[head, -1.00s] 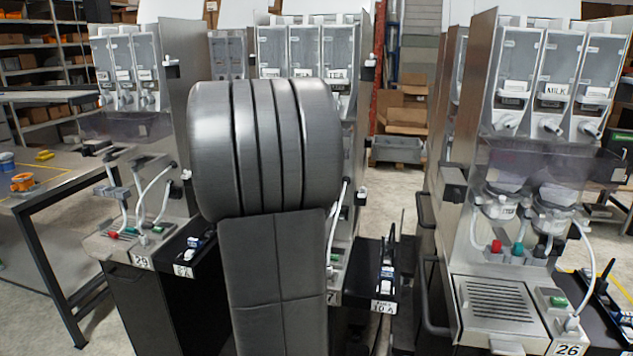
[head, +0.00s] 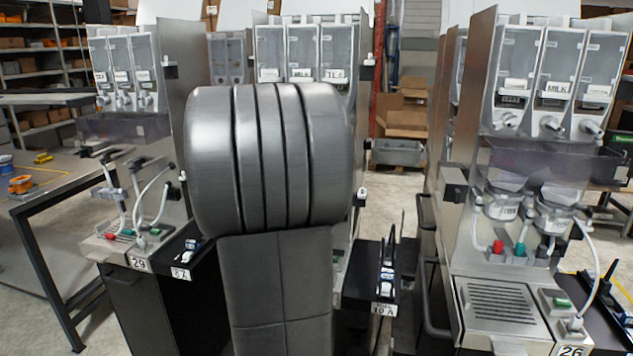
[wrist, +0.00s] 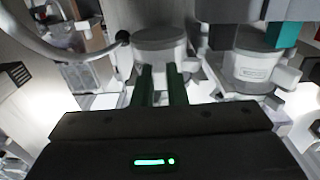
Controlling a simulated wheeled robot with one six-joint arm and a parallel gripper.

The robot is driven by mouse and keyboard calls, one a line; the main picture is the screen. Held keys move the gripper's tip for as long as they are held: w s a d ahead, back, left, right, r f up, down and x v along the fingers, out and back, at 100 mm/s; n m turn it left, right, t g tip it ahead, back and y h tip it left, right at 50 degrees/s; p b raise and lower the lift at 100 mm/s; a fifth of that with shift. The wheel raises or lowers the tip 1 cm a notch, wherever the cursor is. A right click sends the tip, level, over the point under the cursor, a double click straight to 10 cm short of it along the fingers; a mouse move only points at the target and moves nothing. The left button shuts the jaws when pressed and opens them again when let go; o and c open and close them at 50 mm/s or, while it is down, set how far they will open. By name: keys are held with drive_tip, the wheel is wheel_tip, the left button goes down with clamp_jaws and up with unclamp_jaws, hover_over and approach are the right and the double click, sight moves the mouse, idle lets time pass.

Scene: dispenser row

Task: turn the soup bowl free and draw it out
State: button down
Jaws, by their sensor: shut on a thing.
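In the wrist view my gripper (wrist: 162,88) has two dark green fingers close together at the front of a grey-white round bowl (wrist: 160,46). I take this to be the soup bowl; its own label does not show. The fingers are shut on its front part, and the exact grip is partly hidden by them. The bowl looks upright in its place beneath the machine. A similar bowl (wrist: 252,68) with a label sits just to its right, apart from the fingers. In the head view my own arm hides the gripper and the held bowl.
A pale hose (wrist: 60,52) curves close on the left of the held bowl. A teal part (wrist: 283,35) hangs above the right bowl. Dispensers stand left (head: 130,150) and right (head: 540,180), with a worktable (head: 70,180) at far left. Some aisle floor (head: 395,205) is clear.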

drive_tip(key=shift+s+a, duration=0.1)
drive_tip(key=shift+s+a+f, duration=0.1)
drive_tip(key=shift+s+a, duration=0.5)
drive_tip(key=shift+s, duration=0.35)
drive_tip(key=shift+p, duration=0.3)
drive_tip(key=shift+p+v, duration=0.55)
drive_tip(key=shift+v, duration=1.85)
drive_tip(key=shift+s, duration=0.1)
drive_tip(key=p+v, duration=0.2)
drive_tip(key=v, duration=0.7)
